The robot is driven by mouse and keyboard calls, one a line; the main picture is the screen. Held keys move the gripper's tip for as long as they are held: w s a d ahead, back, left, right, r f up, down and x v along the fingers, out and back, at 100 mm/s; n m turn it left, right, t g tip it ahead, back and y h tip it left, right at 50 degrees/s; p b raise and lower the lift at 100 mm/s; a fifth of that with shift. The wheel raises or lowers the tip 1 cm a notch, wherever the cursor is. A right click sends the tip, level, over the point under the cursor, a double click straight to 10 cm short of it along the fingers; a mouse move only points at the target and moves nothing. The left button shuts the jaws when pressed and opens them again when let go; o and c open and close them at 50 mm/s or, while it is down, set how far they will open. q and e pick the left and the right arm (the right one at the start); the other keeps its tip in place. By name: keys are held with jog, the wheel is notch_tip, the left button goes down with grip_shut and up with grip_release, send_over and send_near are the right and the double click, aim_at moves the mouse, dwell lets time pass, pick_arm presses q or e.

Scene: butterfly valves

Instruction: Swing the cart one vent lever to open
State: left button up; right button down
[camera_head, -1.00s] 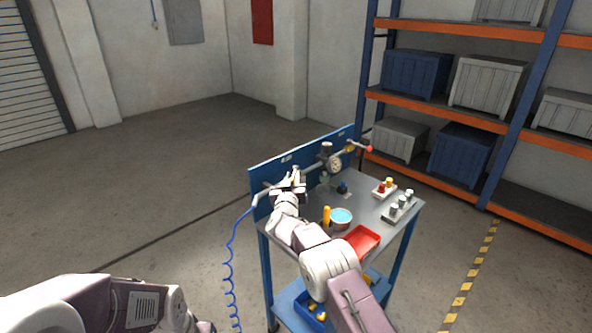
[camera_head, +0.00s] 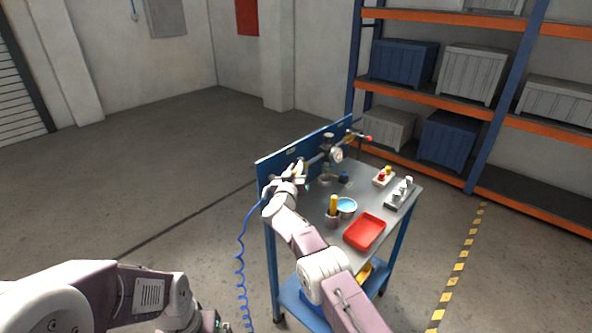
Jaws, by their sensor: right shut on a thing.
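The cart (camera_head: 340,180) has a grey top and a blue back panel (camera_head: 275,167) carrying a pipe. My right gripper (camera_head: 296,171) is at the left part of this pipe, shut on a small lever with a bit of yellow showing between the fingers; the jaws hide most of it, and its angle is unclear. A red-tipped lever (camera_head: 367,138) sticks out at the pipe's right end, apart from the gripper. A round gauge (camera_head: 336,154) sits between them. My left gripper (camera_head: 215,322) is low at the bottom edge, partly cut off, away from the cart.
On the cart top are a red tray (camera_head: 365,232), a blue-topped round tin (camera_head: 346,207), a yellow-handled tool in a cup (camera_head: 333,208) and small blocks with knobs (camera_head: 399,193). A blue coiled hose (camera_head: 240,265) hangs at the left. Shelving (camera_head: 440,100) stands behind; floor left is clear.

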jog(key=c, duration=1.5)
grip_release()
jog(key=shift+d+r, duration=0.15)
jog(key=shift+d, duration=0.15)
jog(key=shift+w, duration=0.1)
jog(key=shift+v, duration=1.4)
jog(key=shift+s, duration=0.3)
jog(key=b+v, duration=0.5)
jog(key=b, duration=0.2)
jog(key=shift+s+a+b, duration=0.2)
jog(key=shift+s+b, duration=0.1)
jog(key=shift+s, duration=0.05)
